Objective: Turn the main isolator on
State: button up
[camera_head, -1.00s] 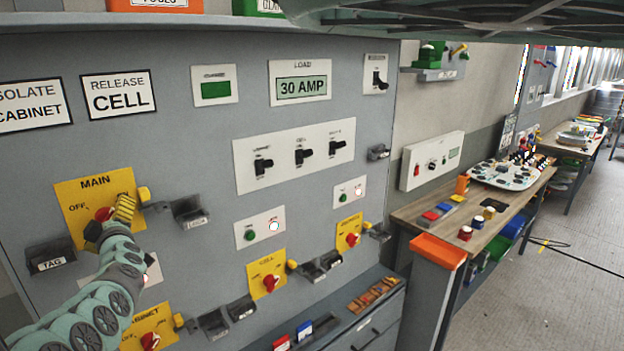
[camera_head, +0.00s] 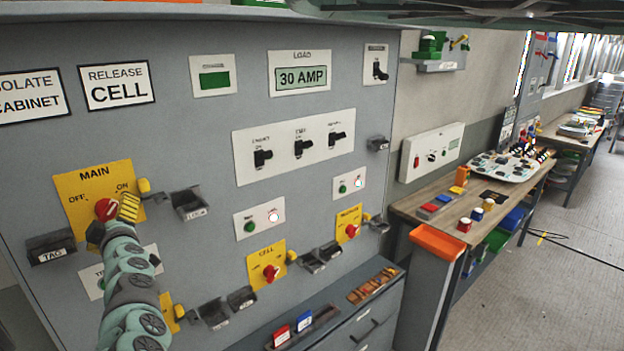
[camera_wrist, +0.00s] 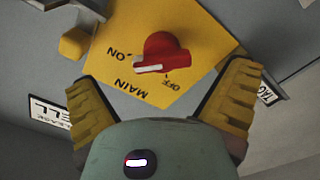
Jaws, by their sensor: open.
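The main isolator is a yellow plate (camera_head: 75,190) marked MAIN, OFF and ON, with a red knob (camera_head: 106,209) bearing a white line. In the wrist view the plate (camera_wrist: 205,30) appears upside down and the red knob (camera_wrist: 166,50) sits between and beyond my open fingers. My gripper (camera_head: 113,219) has yellow fingers and is close in front of the knob. In the wrist view my gripper (camera_wrist: 163,78) is open, with a visible gap between each finger and the knob.
A yellow tab (camera_head: 144,186) sits right of the plate. A TAG holder (camera_head: 50,248) and a LOCK holder (camera_head: 189,205) project from the panel nearby. Other red knobs are on the cell isolator (camera_head: 262,254) and another yellow plate (camera_head: 344,218). A workbench (camera_head: 410,208) stands at right.

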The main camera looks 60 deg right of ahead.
jog(key=v, duration=0.7)
jog(key=shift+s, duration=0.35)
jog(key=shift+a, duration=0.1)
